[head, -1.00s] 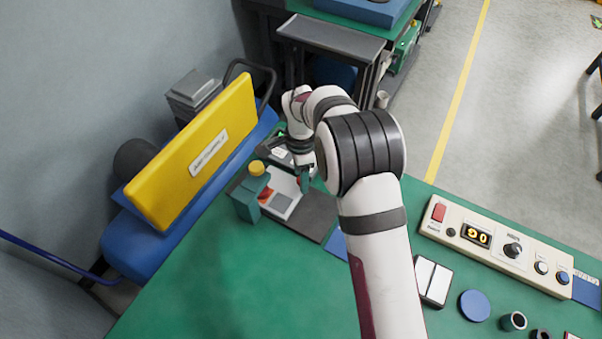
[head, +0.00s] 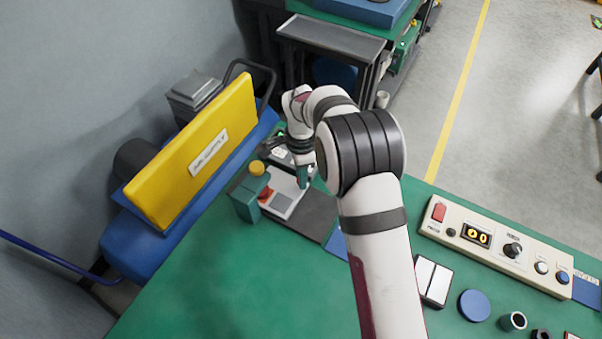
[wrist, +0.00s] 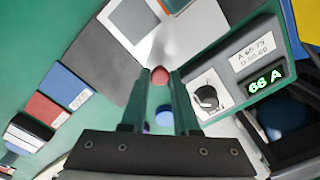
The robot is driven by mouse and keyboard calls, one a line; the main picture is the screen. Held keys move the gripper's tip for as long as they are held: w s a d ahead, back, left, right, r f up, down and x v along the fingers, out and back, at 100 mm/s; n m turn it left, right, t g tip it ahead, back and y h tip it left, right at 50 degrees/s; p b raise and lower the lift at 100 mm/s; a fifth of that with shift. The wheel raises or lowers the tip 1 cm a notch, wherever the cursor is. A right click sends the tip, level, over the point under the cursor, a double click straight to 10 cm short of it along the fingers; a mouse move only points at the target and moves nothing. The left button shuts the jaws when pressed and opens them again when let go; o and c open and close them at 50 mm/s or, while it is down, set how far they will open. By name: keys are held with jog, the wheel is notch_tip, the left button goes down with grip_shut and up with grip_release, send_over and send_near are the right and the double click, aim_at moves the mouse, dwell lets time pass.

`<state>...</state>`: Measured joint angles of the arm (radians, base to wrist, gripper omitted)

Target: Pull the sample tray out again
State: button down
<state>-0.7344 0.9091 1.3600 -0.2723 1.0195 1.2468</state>
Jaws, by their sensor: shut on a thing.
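The sample tray (head: 285,200) is a pale, flat tray with a grey square on it, lying on the green bench beside the teal clamp post (head: 246,203). In the wrist view the tray (wrist: 150,42) shows at the top, with its grey square beside it. My gripper (wrist: 161,76) is shut on a small red knob (wrist: 160,74) at the tray's near end. In the head view my gripper (head: 303,180) points down at the tray's right edge, and the knob is hidden there.
A dark plate (head: 313,216) lies in front of the tray. A yellow panel (head: 195,150) stands at the left. The tester's green display (wrist: 266,80) and dial (wrist: 207,98) are close right of my fingers. A control box (head: 495,245) is at the right.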

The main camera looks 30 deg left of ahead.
dwell(0.6)
jog(key=d, duration=0.9)
jog(key=shift+d, duration=0.3)
jog(key=c, duration=0.7)
grip_release()
jog(key=shift+o, duration=0.2)
notch_tip(320, 180, up, 16)
jog(key=shift+f, duration=0.1)
